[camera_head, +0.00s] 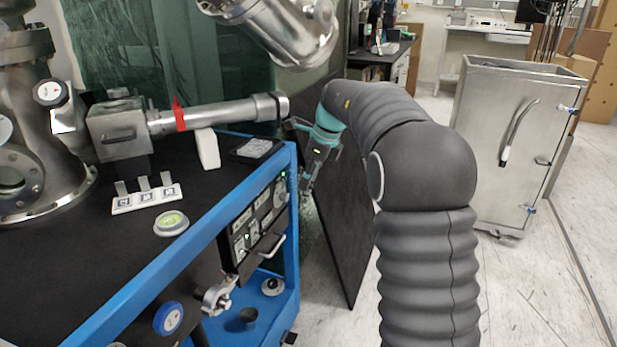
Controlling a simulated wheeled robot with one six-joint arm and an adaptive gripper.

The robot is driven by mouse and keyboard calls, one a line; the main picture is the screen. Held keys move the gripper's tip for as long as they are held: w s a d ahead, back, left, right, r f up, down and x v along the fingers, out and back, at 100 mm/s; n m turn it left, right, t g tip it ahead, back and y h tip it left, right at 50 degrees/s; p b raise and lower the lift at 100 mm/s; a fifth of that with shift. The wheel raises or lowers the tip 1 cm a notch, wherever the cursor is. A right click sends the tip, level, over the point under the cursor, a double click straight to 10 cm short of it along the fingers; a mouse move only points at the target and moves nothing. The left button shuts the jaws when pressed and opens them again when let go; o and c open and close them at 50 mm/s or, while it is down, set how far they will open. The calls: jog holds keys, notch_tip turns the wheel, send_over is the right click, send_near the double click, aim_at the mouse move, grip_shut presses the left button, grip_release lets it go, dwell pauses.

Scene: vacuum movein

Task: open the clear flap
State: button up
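I cannot make out a clear flap with certainty. A steel tube (212,117) with a red band runs to the right above the black bench top and ends in a round flanged end (270,107). A thin disc edge shows on that end; whether it is the flap is too small to tell. My gripper (307,186) is just right of and below the tube's end, pointing down beside the bench's blue frame. It looks apart from the tube. Its fingers are small and dark, so their opening cannot be told. I see nothing held in it.
The blue-framed bench (190,265) carries a white block (207,149), a labelled white strip (146,199) and a round level (171,223). A dark upright panel (343,235) stands behind my arm. A steel cabinet (515,145) stands at right. Floor is clear between.

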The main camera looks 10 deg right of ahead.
jog(key=v, duration=1.2)
dwell(0.3)
